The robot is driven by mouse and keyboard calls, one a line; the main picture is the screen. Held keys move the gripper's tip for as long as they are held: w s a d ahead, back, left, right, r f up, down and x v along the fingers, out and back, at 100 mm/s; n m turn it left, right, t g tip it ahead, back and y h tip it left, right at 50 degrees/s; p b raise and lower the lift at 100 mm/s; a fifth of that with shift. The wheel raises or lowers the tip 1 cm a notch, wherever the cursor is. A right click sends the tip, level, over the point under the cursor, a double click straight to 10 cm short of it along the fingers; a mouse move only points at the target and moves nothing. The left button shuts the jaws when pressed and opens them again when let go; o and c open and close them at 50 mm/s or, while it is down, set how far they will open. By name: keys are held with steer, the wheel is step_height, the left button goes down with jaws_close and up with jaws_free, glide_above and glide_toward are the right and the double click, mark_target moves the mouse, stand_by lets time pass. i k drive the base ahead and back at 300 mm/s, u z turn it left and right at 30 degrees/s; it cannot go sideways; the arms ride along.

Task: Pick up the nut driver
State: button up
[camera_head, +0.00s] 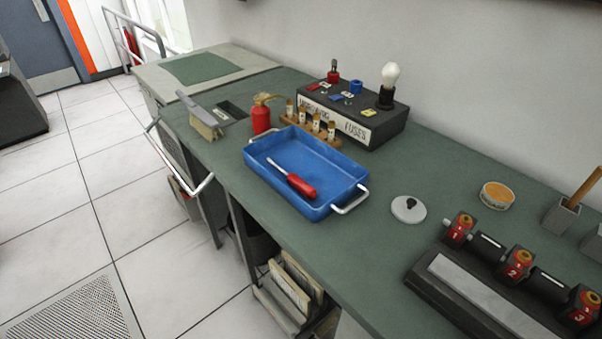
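The nut driver (299,184), with a red handle and a thin metal shaft, lies in a blue tray (335,174) on the green bench top. Its handle points to the lower right and its shaft to the upper left, toward the tray's left part. The tray has metal handles at its ends. My gripper does not show in the head view, so its state cannot be seen.
A black box (352,118) labelled "FUSES" with a light bulb (390,74) stands behind the tray. A black device (482,292) with numbered red parts is at right. Bench space right of the tray is partly clear.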

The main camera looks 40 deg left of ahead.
mark_target(303, 187)
steer(key=z, duration=0.5)
steer(key=k, duration=1.15)
steer(key=u, duration=0.05)
steer(key=i, duration=0.4)
steer(key=u, duration=1)
steer(key=i, duration=0.5)
steer(key=u, duration=2.35)
steer(key=i, duration=1.15)
steer(key=z, duration=2.05)
